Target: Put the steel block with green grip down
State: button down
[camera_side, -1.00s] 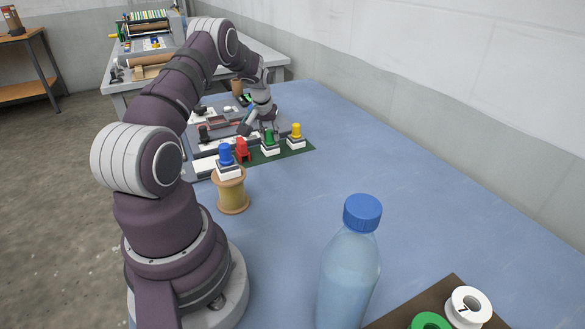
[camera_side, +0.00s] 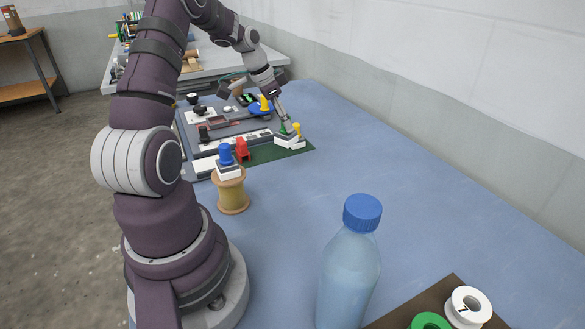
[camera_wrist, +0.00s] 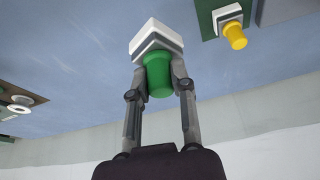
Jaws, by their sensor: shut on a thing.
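The steel block with green grip (camera_wrist: 158,70) is between the fingers of my gripper (camera_wrist: 158,85) in the wrist view, with its pale block end pointing away from the palm. In the side view the same green grip (camera_side: 283,129) shows at the fingertips of my gripper (camera_side: 285,123), at the right part of the work. The block looks tilted there and close to the yellow-grip block. The fingers are shut on the green grip. I cannot tell from the side view whether the block touches anything below.
The yellow-grip block (camera_wrist: 233,32) stands on the green mat (camera_side: 300,151). A blue-grip block (camera_side: 226,158) sits on a wooden spool (camera_side: 233,195), beside a red-grip block (camera_side: 242,149). A water bottle (camera_side: 350,265) stands in front. The blue table (camera_side: 400,180) is clear at right.

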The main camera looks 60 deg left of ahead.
jog(key=d+f+m, duration=0.1)
jog(key=f+m, duration=0.1)
jog(key=d+f+m+h, duration=0.1)
jog(key=d+f+m, duration=0.1)
jog(key=f, duration=0.1)
jog(key=d+f+m+g+h, duration=0.1)
jog(key=d+f, duration=0.1)
jog(key=f, duration=0.1)
jog(key=shift+s+d+m, duration=0.1)
jog(key=shift+s+m, duration=0.2)
jog(key=shift+m, duration=0.1)
jog(key=c, duration=1)
grip_release()
jog(key=shift+o, duration=0.2)
jog(key=shift+r, duration=0.1)
